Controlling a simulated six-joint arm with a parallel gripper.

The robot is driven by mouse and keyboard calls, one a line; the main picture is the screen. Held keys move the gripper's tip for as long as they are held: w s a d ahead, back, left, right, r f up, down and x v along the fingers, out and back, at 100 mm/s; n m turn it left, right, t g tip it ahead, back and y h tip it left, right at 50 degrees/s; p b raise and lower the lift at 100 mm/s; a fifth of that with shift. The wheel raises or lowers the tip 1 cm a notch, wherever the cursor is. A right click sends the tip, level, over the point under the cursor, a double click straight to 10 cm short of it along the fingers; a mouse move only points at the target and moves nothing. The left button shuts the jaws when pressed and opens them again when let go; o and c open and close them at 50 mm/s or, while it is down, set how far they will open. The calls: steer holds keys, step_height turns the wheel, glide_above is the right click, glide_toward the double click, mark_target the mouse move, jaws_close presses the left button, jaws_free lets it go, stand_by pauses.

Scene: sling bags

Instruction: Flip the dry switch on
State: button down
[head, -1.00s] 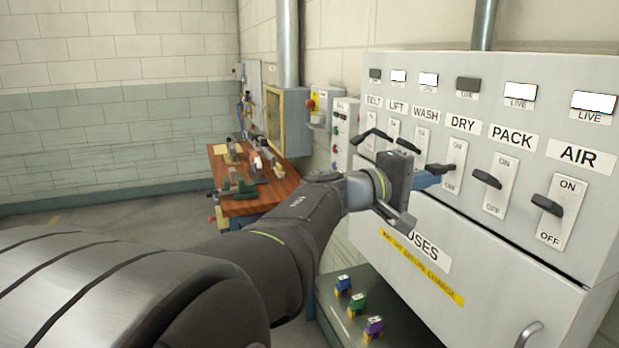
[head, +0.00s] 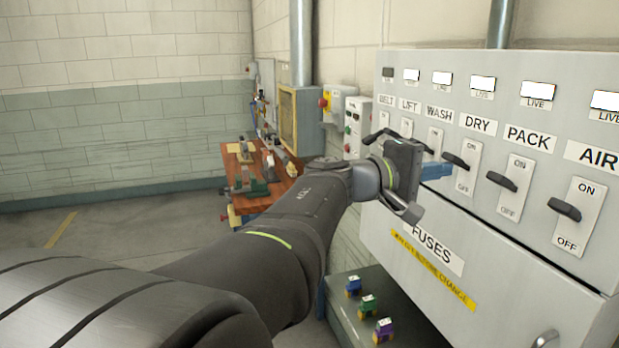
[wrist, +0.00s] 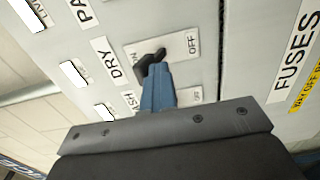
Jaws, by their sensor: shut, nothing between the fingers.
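The dry switch (head: 455,160) is a black lever on a pale plate marked ON above and OFF below, under the DRY label (head: 478,124). Its lever is tilted up toward ON. The light window (head: 482,86) above it is lit white. My gripper (head: 437,171) has blue fingers, shut and empty, just below and left of the lever. In the wrist view the fingers (wrist: 157,85) point at the lever (wrist: 150,58), overlapping its lower part; I cannot tell if they touch.
The PACK switch (head: 502,181) and AIR switch (head: 565,209) are to the right; the WASH switch is partly hidden by my gripper. The FUSES cover (head: 438,247) is below. Small coloured pieces (head: 369,304) stand on a dark box. A wooden workbench (head: 262,189) stands behind.

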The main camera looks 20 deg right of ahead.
steer(key=a, duration=0.6)
steer(key=shift+r, duration=0.25)
steer(key=shift+d, duration=2.5)
